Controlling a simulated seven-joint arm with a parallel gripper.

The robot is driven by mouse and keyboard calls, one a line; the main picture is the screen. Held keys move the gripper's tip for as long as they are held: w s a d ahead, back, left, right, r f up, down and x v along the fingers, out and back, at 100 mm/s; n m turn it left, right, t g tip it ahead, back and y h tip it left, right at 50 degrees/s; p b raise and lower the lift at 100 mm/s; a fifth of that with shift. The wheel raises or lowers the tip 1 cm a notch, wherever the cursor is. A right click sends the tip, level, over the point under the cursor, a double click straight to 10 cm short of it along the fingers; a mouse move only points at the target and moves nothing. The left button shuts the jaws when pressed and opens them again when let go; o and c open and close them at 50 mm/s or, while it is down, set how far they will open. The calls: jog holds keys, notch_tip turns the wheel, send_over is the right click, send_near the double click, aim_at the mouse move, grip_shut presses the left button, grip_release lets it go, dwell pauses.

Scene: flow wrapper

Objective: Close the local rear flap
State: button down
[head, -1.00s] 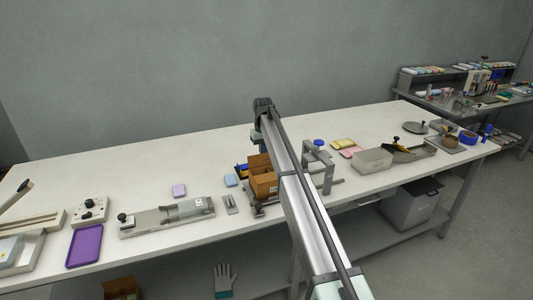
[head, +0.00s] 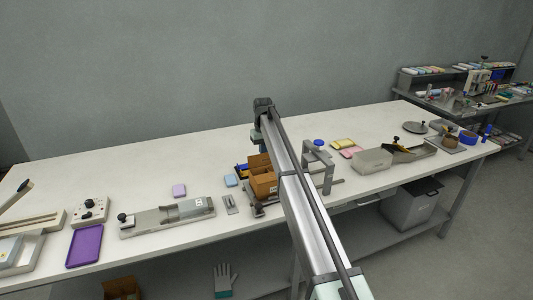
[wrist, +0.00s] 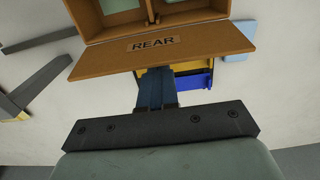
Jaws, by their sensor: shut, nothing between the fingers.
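An open cardboard box (head: 263,183) stands on the table, partly hidden behind my arm in the head view. In the wrist view, its rear flap (wrist: 160,47), marked REAR, is folded outward from the box's wall (wrist: 100,32). My gripper (wrist: 157,76) is shut and empty, with its dark fingertips at the flap's outer edge, seeming to reach under it. I cannot tell whether they touch the flap. In the head view my arm hides the gripper.
A yellow and blue object (wrist: 193,76) lies just beyond the flap's edge, near my fingers. A light blue block (wrist: 237,40) lies on the table to the right. Grey metal bars (wrist: 38,88) are at the left. A grey clamp frame (head: 320,165) stands right of the box.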

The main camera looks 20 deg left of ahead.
aim_at(266, 159)
jog(key=shift+s+d, duration=0.1)
dwell(0.3)
jog(key=shift+s+d, duration=1.15)
jog(key=shift+w+a+r, duration=0.15)
jog(key=shift+r, duration=0.45)
jog(key=shift+w+a+r, duration=0.1)
jog(key=shift+r, duration=0.5)
jog(key=shift+w+a+r, duration=0.15)
jog(key=shift+r, duration=0.45)
